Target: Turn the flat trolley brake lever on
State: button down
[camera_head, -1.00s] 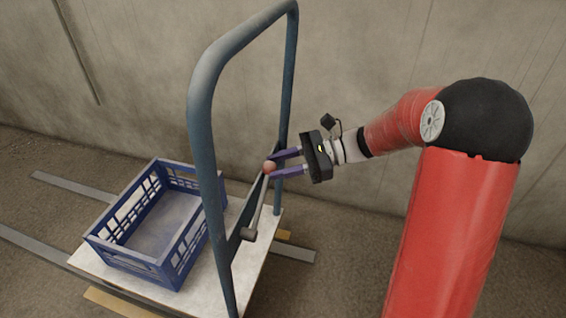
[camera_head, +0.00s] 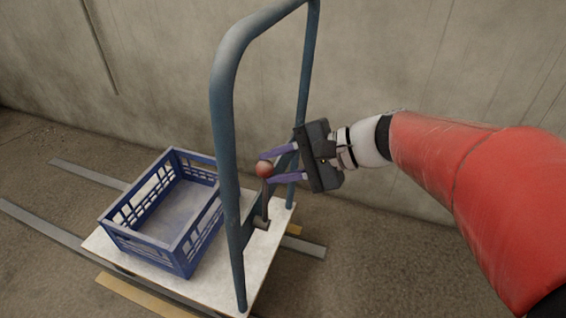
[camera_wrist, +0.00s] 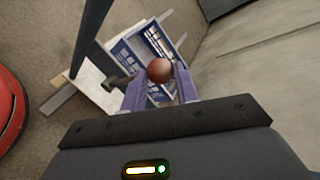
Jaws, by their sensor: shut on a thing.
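The flat trolley has a white deck (camera_head: 262,262) and a blue-grey tubular handle frame (camera_head: 226,130). Its brake lever (camera_head: 265,205) is a thin rod with a reddish round knob (camera_head: 265,169) on top and a dark pivot low on the frame. The lever stands nearly upright in the head view. My gripper (camera_head: 267,167) reaches in from the right, its two purple fingers shut on the knob end of the lever. In the wrist view the knob (camera_wrist: 159,70) shows between the fingertips, and the dark pivot (camera_wrist: 117,82) lies to its left.
A blue crate (camera_head: 187,257) stands on the deck left of the handle frame. Grey floor strips (camera_head: 90,174) run under the trolley. A concrete wall (camera_head: 400,70) rises behind. The floor right of the trolley is clear.

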jog(key=shift+s+a+f+n+t+b, duration=0.15)
jog(key=shift+s+a+n+b, duration=0.1)
jog(key=shift+s, duration=0.2)
jog(key=shift+s+a+r+n+t+b, duration=0.15)
jog(key=shift+s+b, duration=0.1)
jog(key=shift+s, duration=0.2)
jog(key=shift+f, duration=0.15)
jog(key=c, duration=1.1)
grip_release()
jog(key=shift+o, duration=0.2)
jog(key=p+v, duration=0.1)
jog(key=v, duration=0.7)
jog(key=shift+a, duration=0.15)
